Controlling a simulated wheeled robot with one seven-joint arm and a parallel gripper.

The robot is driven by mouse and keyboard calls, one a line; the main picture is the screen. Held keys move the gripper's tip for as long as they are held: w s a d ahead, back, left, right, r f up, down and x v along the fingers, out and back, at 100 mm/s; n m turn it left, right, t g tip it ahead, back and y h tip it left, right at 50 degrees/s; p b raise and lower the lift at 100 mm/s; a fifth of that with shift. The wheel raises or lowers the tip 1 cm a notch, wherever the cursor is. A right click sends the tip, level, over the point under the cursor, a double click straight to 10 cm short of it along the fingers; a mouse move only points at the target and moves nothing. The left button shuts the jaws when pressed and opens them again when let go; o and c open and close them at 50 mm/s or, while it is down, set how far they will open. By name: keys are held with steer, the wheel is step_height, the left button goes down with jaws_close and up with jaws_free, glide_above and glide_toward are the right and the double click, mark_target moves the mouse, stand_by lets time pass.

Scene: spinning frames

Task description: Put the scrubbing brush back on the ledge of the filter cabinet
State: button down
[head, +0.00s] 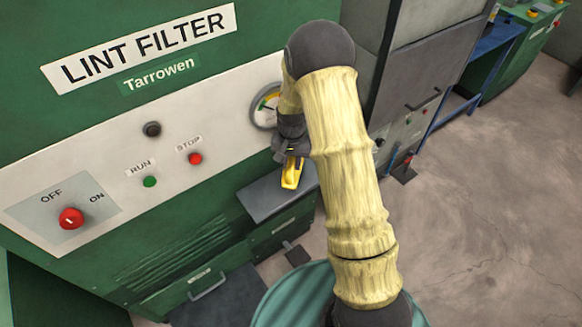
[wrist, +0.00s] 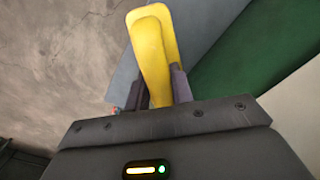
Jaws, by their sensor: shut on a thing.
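The scrubbing brush (head: 292,172) is yellow and is held in my gripper (head: 291,157) at the right end of the filter cabinet (head: 60,140). In the wrist view the yellow brush (wrist: 153,50) stands between the two dark fingers of my gripper (wrist: 158,88), which are shut on it. The grey ledge (head: 268,194) juts from the cabinet front, below the brush in the head view. It also shows behind the brush in the wrist view (wrist: 122,85). I cannot tell whether the brush touches the ledge. My arm hides the ledge's right end.
The cabinet panel carries a red OFF/ON knob (head: 71,217), a green RUN button (head: 150,181), a red STOP button (head: 195,158) and a gauge (head: 264,107) partly behind my arm. A grey cabinet (head: 425,60) stands to the right. Open concrete floor (head: 480,200) lies at right.

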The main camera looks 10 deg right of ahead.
step_height(320, 180, down, 3)
steer(key=shift+r+p, duration=0.2)
steer(key=shift+p, duration=0.1)
steer(key=shift+w+f, duration=0.3)
steer(key=shift+f, duration=0.2)
steer(key=c, duration=1.2)
jaws_free()
steer(key=shift+s, duration=0.1)
steer(key=shift+r, duration=0.1)
